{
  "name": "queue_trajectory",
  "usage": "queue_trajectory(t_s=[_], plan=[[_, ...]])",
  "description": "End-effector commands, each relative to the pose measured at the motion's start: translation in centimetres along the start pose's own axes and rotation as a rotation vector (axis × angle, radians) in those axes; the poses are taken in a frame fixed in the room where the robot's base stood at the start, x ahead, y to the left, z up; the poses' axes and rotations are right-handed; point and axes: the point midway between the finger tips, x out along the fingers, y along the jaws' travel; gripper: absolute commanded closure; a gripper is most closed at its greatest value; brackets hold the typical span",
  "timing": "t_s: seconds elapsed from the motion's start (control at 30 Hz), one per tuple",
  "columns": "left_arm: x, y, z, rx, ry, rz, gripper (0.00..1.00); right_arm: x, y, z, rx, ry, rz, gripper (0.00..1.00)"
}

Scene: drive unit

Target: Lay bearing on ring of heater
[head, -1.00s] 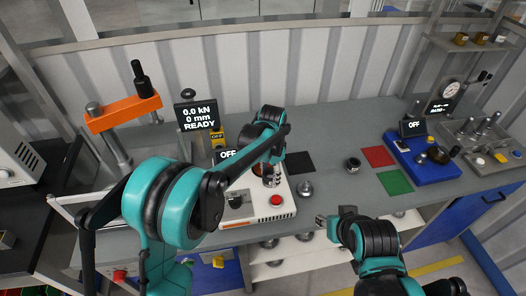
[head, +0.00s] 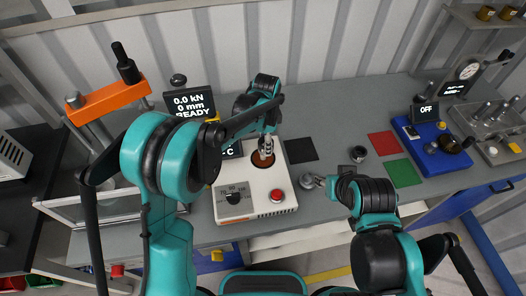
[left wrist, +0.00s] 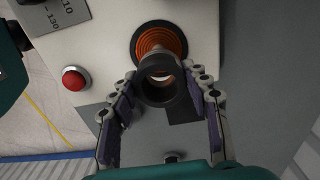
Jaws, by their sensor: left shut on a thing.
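The heater is a white box (head: 228,208) with a dial, a red button and an orange coiled ring (left wrist: 151,36) on its top. My left gripper (head: 266,153) is over the heater's ring in the head view. In the left wrist view my left gripper (left wrist: 163,98) is shut on the dark round bearing (left wrist: 161,97), one finger on each side. The bearing overlaps the near edge of the ring in that view; I cannot tell whether they touch. My right gripper (head: 322,184) is low at the heater's right; its fingers are too small to read.
A small metal part (head: 308,181) stands by my right gripper. Another dark ring (head: 358,153) sits near a red mat (head: 383,144) and a green mat (head: 404,172). A black mat (head: 301,149) lies right of the heater. A blue unit (head: 438,150) stands farther right.

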Motion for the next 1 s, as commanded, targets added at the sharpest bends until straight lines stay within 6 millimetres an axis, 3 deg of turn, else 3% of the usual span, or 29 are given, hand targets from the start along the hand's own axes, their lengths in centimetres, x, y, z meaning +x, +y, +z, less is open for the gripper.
queue_trajectory(t_s=[0.2,0.43,0.83,0.87,0.9,1.0], plan=[[1.1,-0.1,1.0,0.001,0.000,0.000,0.91,0.2,0.0,0.1,0.000,0.000,0.000,0.60],[4.4,-0.1,0.9,0.000,0.000,0.000,0.91,0.8,0.0,0.6,0.000,0.000,0.000,0.60],[5.0,-0.1,0.9,0.000,0.000,0.000,0.91,1.1,0.0,0.8,0.000,0.000,0.000,0.60],[4.9,-0.1,0.9,0.000,0.000,0.000,0.45,1.0,0.0,0.7,0.000,0.000,0.000,0.60],[4.9,-0.1,0.9,0.000,0.000,0.000,0.35,1.0,0.0,0.7,0.000,0.000,0.000,0.60],[4.9,-0.1,0.9,0.000,0.000,0.000,0.32,1.0,0.0,0.7,0.000,0.000,0.000,0.60]])
